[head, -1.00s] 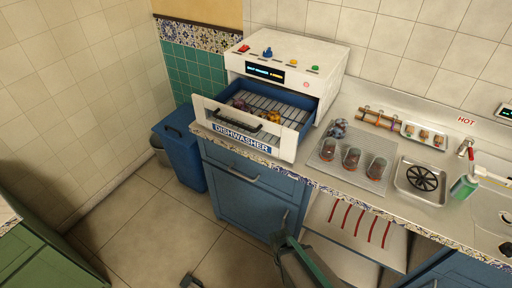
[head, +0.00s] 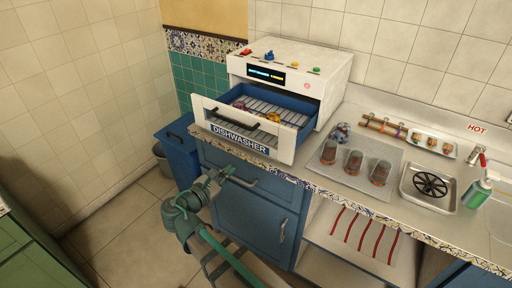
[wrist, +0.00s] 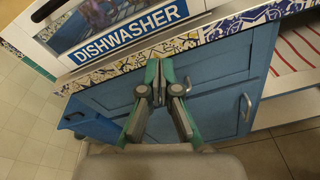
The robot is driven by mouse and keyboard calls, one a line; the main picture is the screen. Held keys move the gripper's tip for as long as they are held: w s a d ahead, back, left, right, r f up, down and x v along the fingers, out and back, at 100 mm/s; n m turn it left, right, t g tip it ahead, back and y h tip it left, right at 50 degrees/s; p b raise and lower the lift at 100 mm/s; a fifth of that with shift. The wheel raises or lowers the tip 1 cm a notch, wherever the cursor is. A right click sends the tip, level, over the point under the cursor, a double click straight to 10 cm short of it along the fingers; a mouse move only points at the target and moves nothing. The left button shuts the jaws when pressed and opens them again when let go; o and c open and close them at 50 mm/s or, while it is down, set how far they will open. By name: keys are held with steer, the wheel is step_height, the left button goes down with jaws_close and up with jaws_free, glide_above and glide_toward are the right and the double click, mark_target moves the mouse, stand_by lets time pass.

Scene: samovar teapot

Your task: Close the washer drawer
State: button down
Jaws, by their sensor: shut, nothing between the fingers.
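The dishwasher (head: 297,57) is a white countertop box with a blue interior. Its drawer (head: 286,150) is pulled out, with a white front marked DISHWASHER and a dark handle (head: 238,120). A purple and an orange item lie on the rack inside. In the wrist view the drawer front (wrist: 180,15) is at the top, and part of its handle shows at the upper left. My gripper (wrist: 160,62) is shut and empty, its fingertips below the drawer front near the tiled counter edge. In the head view my gripper (head: 226,171) is in front of the blue cabinet, below the drawer.
Several glasses (head: 354,162) stand on a drying mat right of the dishwasher. The floor at left is clear.

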step_height(320, 180, up, 3)
steer(key=n+t+h, duration=0.1)
steer(key=n, duration=0.2)
steer(key=n+p, duration=0.1)
steer(key=p, duration=0.1)
glide_toward(258, 137)
steer(key=x, duration=0.7)
steer(key=shift+w+d+f, duration=0.1)
steer(key=shift+w, duration=0.05)
